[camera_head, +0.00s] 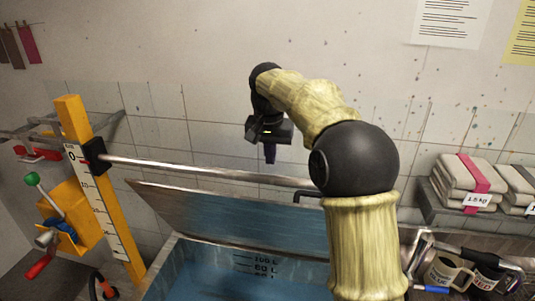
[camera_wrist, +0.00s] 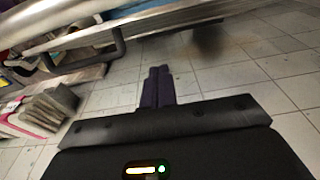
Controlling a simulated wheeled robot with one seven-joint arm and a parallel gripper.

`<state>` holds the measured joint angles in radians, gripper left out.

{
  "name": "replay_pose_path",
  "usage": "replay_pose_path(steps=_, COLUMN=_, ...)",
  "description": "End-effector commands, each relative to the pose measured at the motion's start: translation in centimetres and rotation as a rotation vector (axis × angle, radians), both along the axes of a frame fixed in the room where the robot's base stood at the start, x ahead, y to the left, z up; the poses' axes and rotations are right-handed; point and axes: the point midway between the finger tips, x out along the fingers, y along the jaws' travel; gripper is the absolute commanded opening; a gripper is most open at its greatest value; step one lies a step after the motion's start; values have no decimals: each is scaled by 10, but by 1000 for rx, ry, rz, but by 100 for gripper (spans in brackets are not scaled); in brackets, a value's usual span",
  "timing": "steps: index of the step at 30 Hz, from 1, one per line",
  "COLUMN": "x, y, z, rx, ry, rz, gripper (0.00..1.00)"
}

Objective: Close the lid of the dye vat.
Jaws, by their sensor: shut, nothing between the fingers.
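The dye vat (camera_head: 190,268) stands at the bottom of the head view, its inside blue with volume marks on the far wall. Its lid (camera_head: 215,215) is open, hinged up at the back and leaning at a slant, with a blue-stained underside. My gripper (camera_head: 269,153) points down above the lid, in front of the tiled wall and apart from the lid in the picture. Its dark fingers are together and empty; they also show in the wrist view (camera_wrist: 158,85). My arm hides the right part of the lid and vat.
A metal bar (camera_head: 210,171) runs from a yellow post (camera_head: 100,195) with a scale, behind the lid. A crank box (camera_head: 68,222) is at left.

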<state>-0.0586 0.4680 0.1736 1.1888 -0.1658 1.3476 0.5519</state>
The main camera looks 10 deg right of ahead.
Motion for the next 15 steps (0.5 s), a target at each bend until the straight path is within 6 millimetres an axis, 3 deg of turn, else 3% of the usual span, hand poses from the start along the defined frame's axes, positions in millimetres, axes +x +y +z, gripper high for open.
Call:
replay_pose_path(steps=6, x=-3, y=6, z=18, rx=1, ry=0, rz=8, gripper=0)
replay_pose_path(steps=14, x=-4, y=8, z=18, rx=0, ry=1, rz=12, gripper=0)
replay_pose_path(steps=15, x=-4, y=8, z=18, rx=0, ry=1, rz=13, gripper=8)
